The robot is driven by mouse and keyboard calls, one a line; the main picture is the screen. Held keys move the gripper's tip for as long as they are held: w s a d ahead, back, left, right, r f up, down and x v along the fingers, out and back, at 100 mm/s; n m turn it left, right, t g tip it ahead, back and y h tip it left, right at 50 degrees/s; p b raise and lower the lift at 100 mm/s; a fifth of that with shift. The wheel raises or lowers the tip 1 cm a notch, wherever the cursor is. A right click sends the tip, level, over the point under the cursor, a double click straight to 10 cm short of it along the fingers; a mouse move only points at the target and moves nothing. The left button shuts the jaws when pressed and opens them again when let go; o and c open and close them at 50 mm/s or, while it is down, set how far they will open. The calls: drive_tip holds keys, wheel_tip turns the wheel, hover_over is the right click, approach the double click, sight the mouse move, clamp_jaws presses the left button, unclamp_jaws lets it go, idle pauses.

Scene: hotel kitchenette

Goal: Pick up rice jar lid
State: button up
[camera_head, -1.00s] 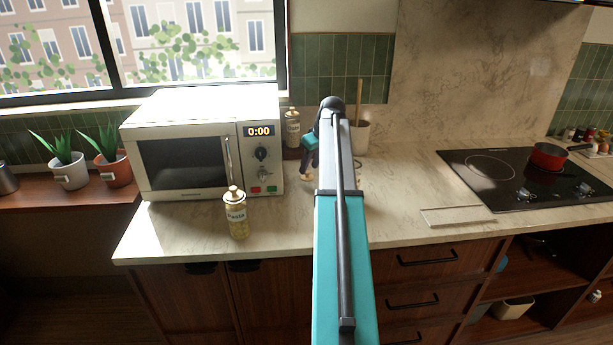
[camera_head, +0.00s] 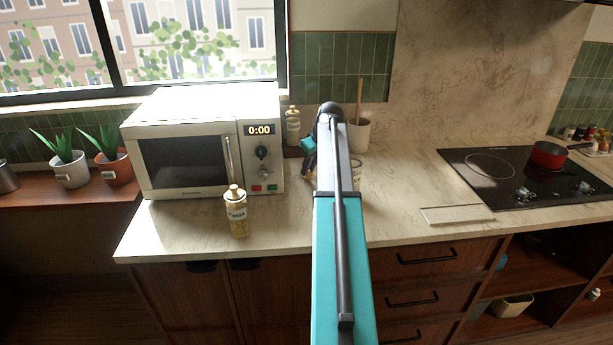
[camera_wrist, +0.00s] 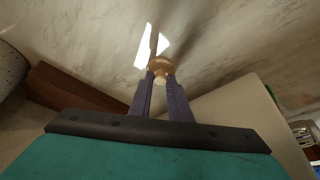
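In the wrist view a tan, round lid with a small knob (camera_wrist: 161,74), which I take for the rice jar lid, is at my fingertips. My gripper (camera_wrist: 161,84) has its two dark fingers close together, one on each side of the knob, and looks shut on it. Pale marble shows beyond the lid; I cannot tell whether the lid touches it. In the head view my gripper (camera_head: 309,166) is low over the counter, right of the microwave, partly hidden by my arm. A jar (camera_head: 357,169) shows just right of my arm, mostly hidden.
The white microwave (camera_head: 200,145) stands left of my gripper, with a pasta jar (camera_head: 236,212) in front. Another lidded jar (camera_head: 293,128) and a utensil pot (camera_head: 359,137) stand behind. The hob (camera_head: 510,178) is right; the counter between is mostly clear.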

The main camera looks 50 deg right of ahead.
clamp_jaws()
drive_tip(key=shift+r, duration=0.2)
wheel_tip(320, 180, up, 10)
drive_tip(key=b, duration=0.1)
drive_tip(key=shift+f+b, duration=0.15)
drive_tip(key=shift+b, duration=0.25)
drive_tip(key=shift+n, duration=0.3)
idle(0.6)
